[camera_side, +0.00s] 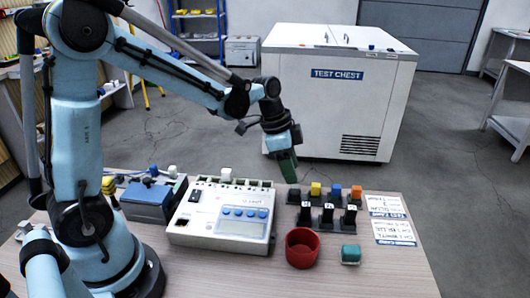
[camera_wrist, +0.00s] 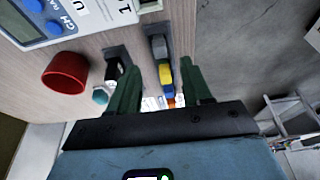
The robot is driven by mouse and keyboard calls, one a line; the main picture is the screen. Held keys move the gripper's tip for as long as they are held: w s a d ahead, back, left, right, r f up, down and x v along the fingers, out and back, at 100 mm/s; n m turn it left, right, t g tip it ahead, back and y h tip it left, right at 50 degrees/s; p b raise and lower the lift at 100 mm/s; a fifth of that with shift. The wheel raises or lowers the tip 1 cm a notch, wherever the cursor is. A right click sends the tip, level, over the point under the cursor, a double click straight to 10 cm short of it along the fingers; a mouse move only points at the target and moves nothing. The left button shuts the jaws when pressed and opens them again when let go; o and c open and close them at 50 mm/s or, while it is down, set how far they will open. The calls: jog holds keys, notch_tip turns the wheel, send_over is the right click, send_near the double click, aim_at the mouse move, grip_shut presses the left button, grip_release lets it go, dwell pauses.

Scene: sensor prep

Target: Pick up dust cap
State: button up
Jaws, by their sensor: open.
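No part is marked as the dust cap, so I cannot tell which it is. Small coloured caps sit in a row on dark holders: dark (camera_side: 294,195), yellow (camera_side: 315,189), blue (camera_side: 336,190) and orange (camera_side: 356,191). My gripper (camera_side: 287,168) is above and behind the dark end of this row, apart from it, with its dark green fingers pointing down. In the wrist view the open, empty fingers (camera_wrist: 160,66) frame the row, with the dark grey cap (camera_wrist: 158,47) and yellow cap (camera_wrist: 165,75) showing between them. A teal-topped block (camera_side: 350,254) lies in front.
A red cup (camera_side: 301,250) stands in front of several black labelled holders (camera_side: 327,216). A white instrument (camera_side: 205,228) and a blue box (camera_side: 147,200) are to the left. Printed cards (camera_side: 393,229) lie right. The front right tabletop is clear. A white test chest (camera_side: 335,100) stands behind.

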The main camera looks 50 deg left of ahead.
aim_at(295, 186)
jog(key=shift+x, duration=2.6)
jog(key=shift+s+a, duration=0.1)
jog(key=shift+a, duration=0.05)
jog(key=shift+c, duration=0.5)
grip_shut()
